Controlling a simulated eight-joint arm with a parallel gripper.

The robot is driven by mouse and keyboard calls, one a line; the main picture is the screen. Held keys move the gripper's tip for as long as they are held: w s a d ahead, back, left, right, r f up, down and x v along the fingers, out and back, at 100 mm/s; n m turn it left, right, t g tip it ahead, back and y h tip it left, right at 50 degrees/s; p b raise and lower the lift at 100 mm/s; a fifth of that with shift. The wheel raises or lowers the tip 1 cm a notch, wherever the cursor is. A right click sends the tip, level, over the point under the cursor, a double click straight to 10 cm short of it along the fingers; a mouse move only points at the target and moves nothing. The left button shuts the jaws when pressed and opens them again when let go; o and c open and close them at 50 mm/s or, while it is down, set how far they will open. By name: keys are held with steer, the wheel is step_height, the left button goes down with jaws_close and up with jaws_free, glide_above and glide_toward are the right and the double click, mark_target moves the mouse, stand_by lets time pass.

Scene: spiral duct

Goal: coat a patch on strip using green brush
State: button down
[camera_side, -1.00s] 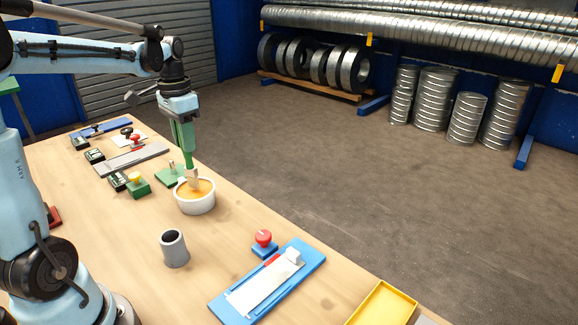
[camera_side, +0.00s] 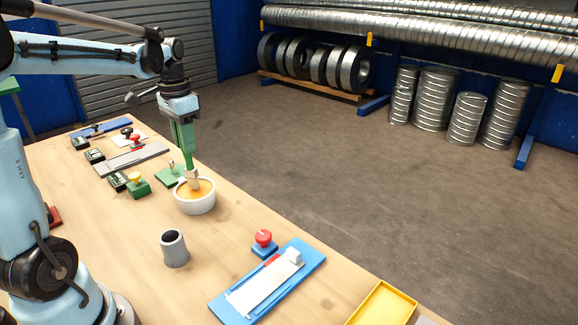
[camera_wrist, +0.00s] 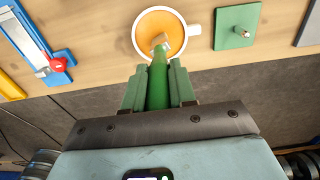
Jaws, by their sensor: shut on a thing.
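My gripper (camera_side: 183,135) is shut on the green brush (camera_side: 187,158), which hangs bristles down. In the wrist view the gripper (camera_wrist: 159,88) has its jaws on both sides of the green handle (camera_wrist: 157,75). The pale bristle tip (camera_side: 194,179) is over or in the orange contents of a white cup (camera_side: 195,205); whether it touches them I cannot tell. The strip (camera_side: 262,287) lies pale and flat on a blue board (camera_side: 309,262) at the front right of the table, with a red piece and a white block on it.
A grey cylinder (camera_side: 174,249) stands open-topped in front of the cup. A red knob on a blue base (camera_side: 264,244) is beside the blue board. A green plate with a peg (camera_side: 169,175) is behind the cup. A yellow tray (camera_side: 382,305) is at front right.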

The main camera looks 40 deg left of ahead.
steer(key=shift+f, duration=0.5)
stand_by(1.1)
steer(key=shift+r, duration=3.6)
